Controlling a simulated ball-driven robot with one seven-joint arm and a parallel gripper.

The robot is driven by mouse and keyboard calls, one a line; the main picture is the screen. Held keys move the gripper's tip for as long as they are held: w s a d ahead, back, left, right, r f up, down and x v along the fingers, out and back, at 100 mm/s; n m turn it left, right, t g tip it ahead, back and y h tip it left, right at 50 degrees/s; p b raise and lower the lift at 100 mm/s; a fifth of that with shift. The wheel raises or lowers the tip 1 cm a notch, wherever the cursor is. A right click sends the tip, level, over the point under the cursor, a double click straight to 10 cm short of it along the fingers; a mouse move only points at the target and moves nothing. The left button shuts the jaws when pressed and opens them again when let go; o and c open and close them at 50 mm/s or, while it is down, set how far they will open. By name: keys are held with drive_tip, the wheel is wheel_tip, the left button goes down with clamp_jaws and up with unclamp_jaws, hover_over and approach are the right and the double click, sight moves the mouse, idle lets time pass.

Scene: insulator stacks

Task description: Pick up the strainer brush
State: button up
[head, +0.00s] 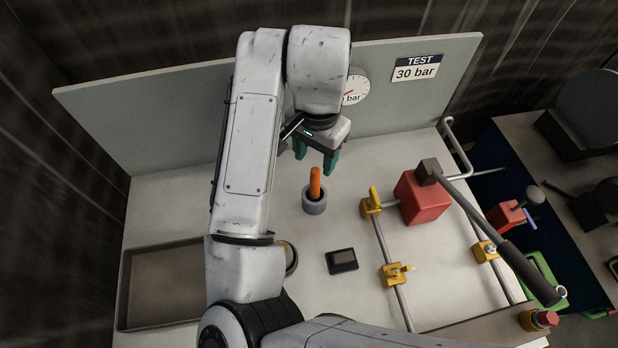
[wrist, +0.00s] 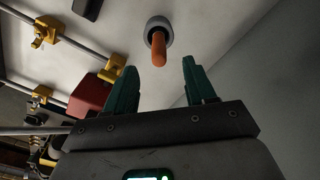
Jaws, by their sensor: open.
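The strainer brush, as far as I can tell, is the piece with the orange handle (head: 315,182). It stands upright in a grey round holder (head: 314,205) on the bench; its lower part is hidden inside. My gripper (head: 316,163) has green fingers and is open, above and behind the handle, near the back panel. In the wrist view the orange handle (wrist: 159,52) shows beyond the gap between the open fingers (wrist: 157,82), with the grey holder (wrist: 158,27) behind it. The fingers do not appear to touch the handle.
A red block (head: 421,197) with a long lever stands to the right, beside yellow valves (head: 370,203) on pipes. A dark small device (head: 342,261) lies in front of the holder. A grey tray (head: 160,285) is at the left. The back panel (head: 180,110) stands behind my gripper.

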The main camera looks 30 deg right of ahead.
sight(315, 170)
wheel_tip(315, 170, down, 4)
drive_tip(key=shift+f+b, duration=0.15)
drive_tip(key=shift+b, duration=0.25)
drive_tip(key=shift+d+f, duration=0.1)
drive_tip(key=shift+f, duration=2.5)
clamp_jaws()
